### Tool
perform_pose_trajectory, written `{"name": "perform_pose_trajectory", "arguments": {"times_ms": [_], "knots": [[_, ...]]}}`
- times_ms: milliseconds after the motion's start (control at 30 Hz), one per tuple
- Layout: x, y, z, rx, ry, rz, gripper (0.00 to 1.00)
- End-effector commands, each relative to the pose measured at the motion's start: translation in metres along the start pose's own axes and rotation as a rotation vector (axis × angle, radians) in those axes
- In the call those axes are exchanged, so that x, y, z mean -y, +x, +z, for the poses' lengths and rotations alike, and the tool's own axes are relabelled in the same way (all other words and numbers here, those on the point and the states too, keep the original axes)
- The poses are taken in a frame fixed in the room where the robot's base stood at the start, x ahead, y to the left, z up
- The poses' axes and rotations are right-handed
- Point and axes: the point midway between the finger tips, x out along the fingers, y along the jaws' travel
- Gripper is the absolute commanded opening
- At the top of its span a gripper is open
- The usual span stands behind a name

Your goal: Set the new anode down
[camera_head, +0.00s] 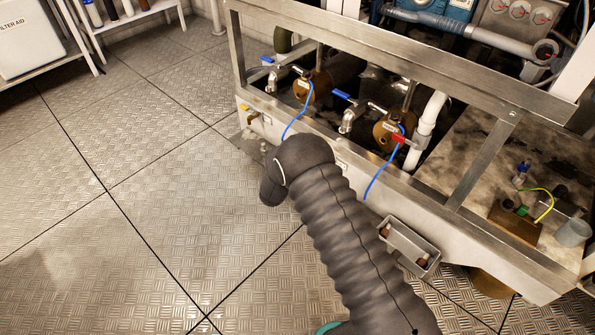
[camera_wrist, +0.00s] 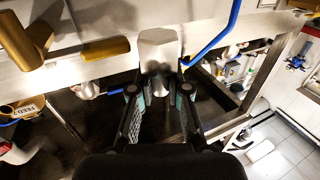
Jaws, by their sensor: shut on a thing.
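In the wrist view my gripper (camera_wrist: 160,92) has a dark finger on each side of a pale grey, blunt-ended piece (camera_wrist: 158,52), which I take to be the new anode. The fingers are shut on it, and it sticks out beyond the fingertips towards a pale metal beam. I cannot tell whether it touches the beam. In the head view my dark sleeved arm reaches over the floor to the front of the machine frame, and its end hides the gripper and the piece.
A small grey tray (camera_head: 398,236) with brownish pieces sits at the frame's front rail (camera_head: 450,222). Blue-handled valves (camera_head: 347,97) and thin blue lines (camera_head: 378,177) are close by. A brass fitting (camera_wrist: 105,49) lies left of the piece. The patterned floor (camera_head: 120,220) is clear on the left.

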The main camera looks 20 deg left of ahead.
Motion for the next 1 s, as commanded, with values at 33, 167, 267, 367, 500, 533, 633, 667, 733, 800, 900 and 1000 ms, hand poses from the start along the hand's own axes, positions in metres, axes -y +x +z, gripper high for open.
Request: {"name": "perform_pose_trajectory", "arguments": {"times_ms": [33, 167, 267, 367, 500, 533, 633, 667, 733, 800, 900, 1000], "knots": [[-0.001, 0.000, 0.015, 0.002, -0.002, 0.001, 0.00], [-0.001, 0.000, 0.045, 0.002, -0.001, 0.000, 0.00], [0.000, -0.001, 0.066, 0.001, -0.001, -0.001, 0.00], [0.001, -0.001, 0.080, 0.000, 0.000, -0.002, 0.00], [0.003, -0.002, 0.090, -0.001, 0.001, -0.004, 0.00], [0.003, -0.002, 0.091, -0.001, 0.001, -0.004, 0.00], [0.002, -0.002, 0.097, 0.000, 0.001, -0.004, 0.00], [0.002, -0.002, 0.101, 0.000, 0.000, -0.004, 0.00], [0.002, -0.002, 0.110, 0.000, 0.000, -0.004, 0.00], [0.002, -0.002, 0.121, 0.001, 0.000, -0.004, 0.00], [0.002, -0.002, 0.130, 0.000, 0.001, -0.004, 0.00], [0.002, -0.002, 0.131, -0.001, 0.001, -0.004, 0.00]]}}
